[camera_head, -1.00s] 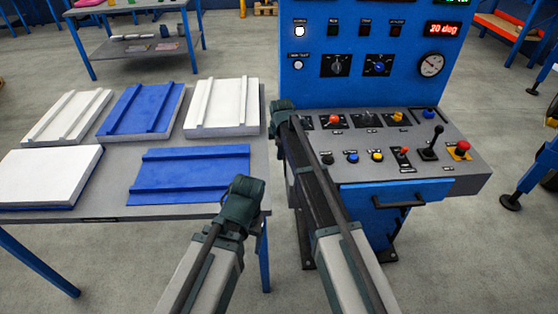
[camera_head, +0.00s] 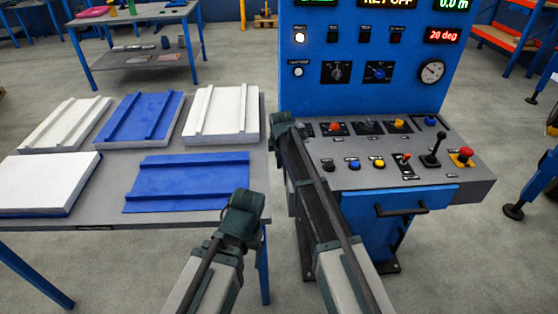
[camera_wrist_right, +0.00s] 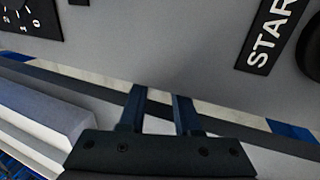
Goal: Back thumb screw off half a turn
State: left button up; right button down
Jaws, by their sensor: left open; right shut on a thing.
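My right gripper (camera_head: 281,124) is at the left edge of the control console (camera_head: 462,185), beside its sloped top. In the right wrist view its two blue fingers (camera_wrist_right: 158,108) stand a little apart against the grey console surface. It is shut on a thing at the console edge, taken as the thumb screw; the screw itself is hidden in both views. My left gripper (camera_head: 247,205) is open and empty, in front of the table's right edge, lower in the head view.
The console top carries several buttons, a black lever (camera_head: 433,150) and a red mushroom button (camera_head: 465,154). A drawer handle (camera_head: 402,209) juts out from its front. To the left, a grey table (camera_head: 110,222) holds white and blue panels. A narrow gap separates table and console.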

jog(key=shift+w, duration=0.1)
jog(key=shift+w+r+g+p, duration=0.1)
jog(key=shift+w+g+p, duration=0.15)
jog(key=shift+g, duration=0.35)
jog(key=shift+w+g, duration=0.2)
jog(key=shift+g, duration=0.9)
jog(key=shift+w+g, duration=0.1)
jog(key=shift+g, duration=0.9)
jog(key=shift+g+b, duration=0.3)
jog(key=shift+g, duration=0.6)
jog(key=c, duration=0.6)
grip_release()
